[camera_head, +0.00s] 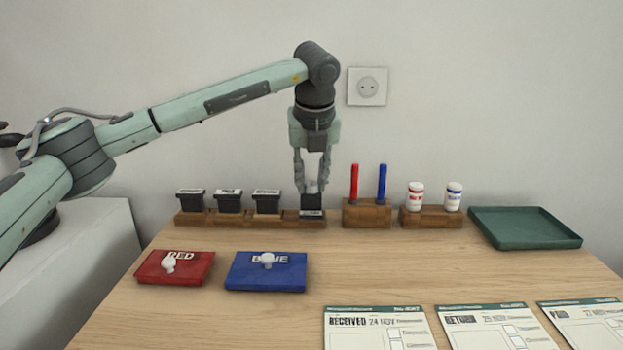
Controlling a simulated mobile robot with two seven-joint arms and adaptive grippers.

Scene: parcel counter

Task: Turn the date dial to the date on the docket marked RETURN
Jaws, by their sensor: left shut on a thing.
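My left gripper (313,186) points straight down at the right end of the stamp rack. It is shut on the top of a dark stamp (312,202), which looks like the dater. That stamp is in or just over its place in the rack; I cannot tell which. Its date dial cannot be made out. The docket marked RETURN (495,328) lies at the front right of the counter. A date in NOV is printed beside the word, its day too small to read surely. My right gripper is not in view.
Three more stamps stand in the wooden rack (240,219). Red and blue markers (368,183), two small bottles (434,196) and an empty green tray (525,238) are to the right. Red (190,272) and blue (285,277) ink pads lie in front. A RECEIVED docket (378,335) and another docket flank RETURN.

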